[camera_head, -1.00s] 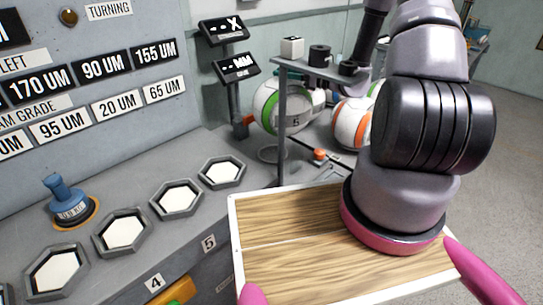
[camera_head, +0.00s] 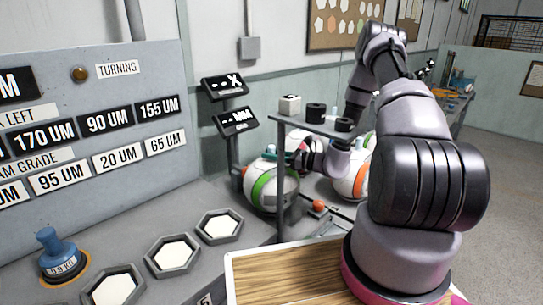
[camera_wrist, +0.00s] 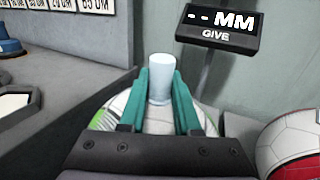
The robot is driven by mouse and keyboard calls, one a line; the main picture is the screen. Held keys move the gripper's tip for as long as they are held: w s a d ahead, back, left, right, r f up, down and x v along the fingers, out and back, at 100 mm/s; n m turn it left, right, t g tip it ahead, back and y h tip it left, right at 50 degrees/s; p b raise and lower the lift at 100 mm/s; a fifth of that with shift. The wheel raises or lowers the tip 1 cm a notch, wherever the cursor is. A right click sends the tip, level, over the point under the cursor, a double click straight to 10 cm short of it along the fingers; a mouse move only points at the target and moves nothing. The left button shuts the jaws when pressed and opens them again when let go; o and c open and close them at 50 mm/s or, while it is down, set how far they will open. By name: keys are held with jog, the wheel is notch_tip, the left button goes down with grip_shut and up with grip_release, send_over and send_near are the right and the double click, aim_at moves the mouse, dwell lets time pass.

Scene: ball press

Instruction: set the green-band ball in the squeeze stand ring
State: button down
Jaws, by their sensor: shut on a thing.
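The green-band ball (camera_head: 262,191) is white with a green stripe, at the back of the bench beside a small shelf post in the head view. A pale blue knob stands up from its top. In the wrist view the knob (camera_wrist: 160,78) is between the two teal fingers of my gripper (camera_wrist: 160,90), and the ball (camera_wrist: 112,112) shows below them. My gripper (camera_head: 294,157) is shut on this knob, above the ball. The squeeze stand ring is not visible now; the ball seems to cover its spot. Contact with the ring cannot be told.
An orange-band ball (camera_head: 349,180) stands just right of the shelf post. A shelf (camera_head: 315,127) with small blocks is close above my gripper. Two black displays (camera_head: 237,121) stand behind left. Hexagonal trays (camera_head: 218,226) and a blue weight (camera_head: 58,253) lie front left.

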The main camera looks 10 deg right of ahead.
jog(key=shift+f, duration=0.1)
jog(key=shift+f, duration=0.15)
jog(key=c, duration=0.6)
grip_release()
jog(key=shift+r, duration=0.2)
jog(key=v, duration=1.2)
